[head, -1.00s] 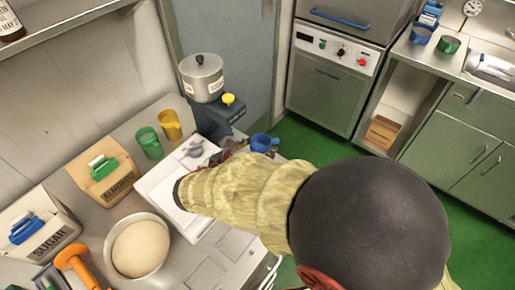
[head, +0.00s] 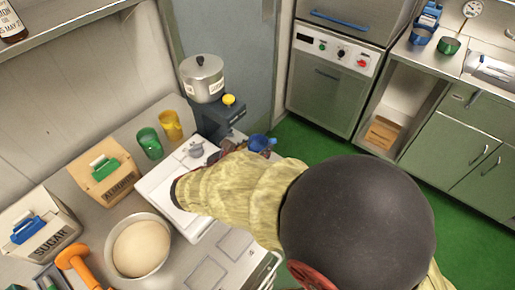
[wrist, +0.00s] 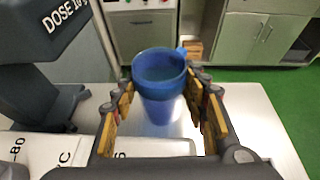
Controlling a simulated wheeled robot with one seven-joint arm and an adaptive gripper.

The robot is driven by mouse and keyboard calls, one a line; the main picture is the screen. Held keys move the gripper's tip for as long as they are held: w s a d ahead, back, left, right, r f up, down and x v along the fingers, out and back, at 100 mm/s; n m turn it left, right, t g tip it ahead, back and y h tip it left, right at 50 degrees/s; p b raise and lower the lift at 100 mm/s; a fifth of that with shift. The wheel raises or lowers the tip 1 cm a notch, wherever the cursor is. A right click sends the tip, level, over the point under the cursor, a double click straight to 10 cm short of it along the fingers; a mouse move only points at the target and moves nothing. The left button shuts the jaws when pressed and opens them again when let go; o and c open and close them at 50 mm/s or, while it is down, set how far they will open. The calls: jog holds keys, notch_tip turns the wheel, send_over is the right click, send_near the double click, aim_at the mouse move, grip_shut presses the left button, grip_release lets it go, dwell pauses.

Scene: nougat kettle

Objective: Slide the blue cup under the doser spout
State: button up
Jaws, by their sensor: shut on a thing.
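The blue cup (wrist: 160,110) stands upright on the steel table, its handle toward the far right in the wrist view. My gripper (wrist: 160,88) has one finger on each side of it and is shut on it. In the head view the cup (head: 259,142) shows past my sleeve, near the table's far right edge, and the sleeve hides most of my gripper. The dark doser (head: 222,117), with a pot on top and a yellow knob, stands left of the cup. The wrist view shows the doser's head (wrist: 45,30) at upper left, apart from the cup; its spout opening is not clearly visible.
A green cup (head: 149,143) and a yellow cup (head: 171,125) stand left of the doser. A white scale (head: 165,195) lies nearer, beside a bowl of dough (head: 141,248). Bare table (wrist: 245,115) shows right of the blue cup.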

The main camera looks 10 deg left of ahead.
jog(key=shift+w+a+p, duration=0.2)
jog(key=shift+w+a, duration=0.1)
jog(key=shift+a, duration=0.35)
jog(key=shift+w+a+p, duration=0.15)
jog(key=shift+w+a, duration=0.15)
jog(key=shift+a, duration=0.3)
jog(key=shift+w+a+p, duration=0.2)
jog(key=shift+w+a, duration=0.1)
jog(key=shift+a, duration=0.35)
jog(key=shift+a, duration=0.15)
jog(key=shift+w+a+p, duration=0.25)
jog(key=shift+w+a, duration=0.15)
jog(key=shift+a, duration=0.3)
jog(key=shift+w+a+p, duration=0.2)
jog(key=shift+w+a, duration=0.25)
jog(key=shift+a, duration=0.25)
jog(key=shift+w+a+p, duration=0.25)
jog(key=shift+w+a, duration=0.15)
jog(key=shift+a, duration=0.3)
jog(key=shift+w+a, duration=0.1)
jog(key=shift+a, duration=0.05)
jog(key=shift+w+a+p, duration=0.4)
jog(key=shift+w+a, duration=0.15)
jog(key=shift+a, duration=0.35)
jog(key=o, duration=1.1)
jog(key=shift+o, duration=0.6)
